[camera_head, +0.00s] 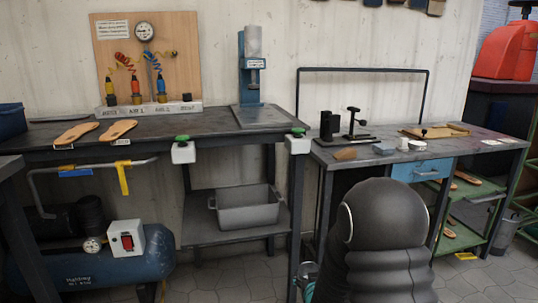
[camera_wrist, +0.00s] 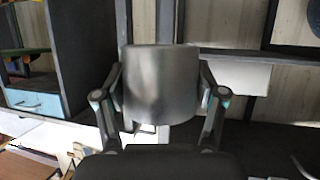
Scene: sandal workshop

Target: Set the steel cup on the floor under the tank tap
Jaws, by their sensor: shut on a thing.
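The steel cup (camera_wrist: 160,88) is in the wrist view, between the two fingers of my gripper (camera_wrist: 161,100), which is shut on it. In the head view my dark arm stands in the foreground and hides the cup and most of my gripper. A blue compressor tank (camera_head: 75,272) lies low at the left under the bench, with a gauge and a white box with a red switch. I cannot make out a tap on it. A red tank (camera_head: 508,52) stands on a dark cabinet at the far right, with no tap visible.
A workbench (camera_head: 180,135) carries a press (camera_head: 253,70) and sandal soles. A grey bin (camera_head: 247,207) sits on its lower shelf. A second bench (camera_head: 470,150) with a blue drawer (camera_head: 421,170) stands at the right. Tiled floor (camera_head: 220,278) shows clear between the compressor and my arm.

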